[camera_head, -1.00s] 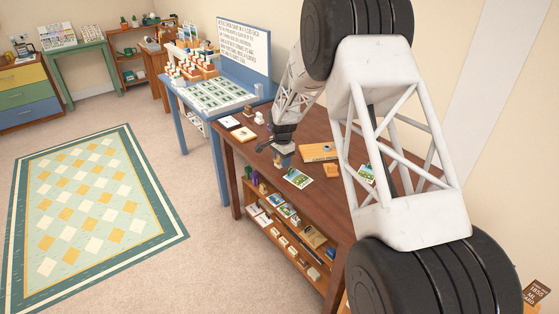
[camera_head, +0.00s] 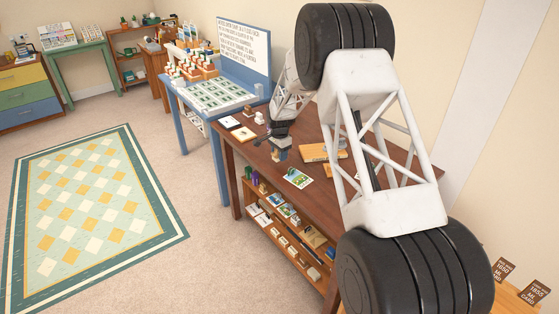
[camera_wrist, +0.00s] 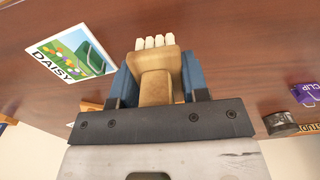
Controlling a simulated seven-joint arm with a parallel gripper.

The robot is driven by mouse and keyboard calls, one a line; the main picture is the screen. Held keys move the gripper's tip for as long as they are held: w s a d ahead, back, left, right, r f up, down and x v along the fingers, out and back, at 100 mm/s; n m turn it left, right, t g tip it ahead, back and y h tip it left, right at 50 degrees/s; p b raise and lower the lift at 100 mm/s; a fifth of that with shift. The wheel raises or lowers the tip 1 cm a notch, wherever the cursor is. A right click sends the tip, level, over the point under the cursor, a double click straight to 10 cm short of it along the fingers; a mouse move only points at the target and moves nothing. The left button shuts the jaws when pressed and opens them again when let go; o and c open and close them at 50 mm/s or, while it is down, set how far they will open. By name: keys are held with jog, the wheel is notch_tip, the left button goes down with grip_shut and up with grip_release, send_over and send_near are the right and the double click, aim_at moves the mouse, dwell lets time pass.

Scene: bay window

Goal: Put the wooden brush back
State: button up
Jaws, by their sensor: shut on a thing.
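The wooden brush (camera_wrist: 157,78) shows in the wrist view as a pale wooden block with a row of white bristle tufts at its far end. My gripper (camera_wrist: 155,72) is shut on it, one blue finger on each side. In the head view my gripper (camera_head: 280,153) is over the left part of the brown wooden table (camera_head: 325,200). The brush is too small there to make out clearly. I cannot tell how high it is above the tabletop.
A daisy card (camera_wrist: 72,55) lies on the table beside my gripper, also in the head view (camera_head: 298,178). A purple clip item (camera_wrist: 306,95) and a dark round tin (camera_wrist: 281,123) show at right. Lower shelves hold several small goods. A blue table (camera_head: 205,110) adjoins behind.

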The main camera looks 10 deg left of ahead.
jog(key=shift+f, duration=1.6)
jog(key=shift+f, duration=0.1)
jog(key=o, duration=1.2)
notch_tip(320, 180, up, 12)
jog(key=shift+r, duration=0.15)
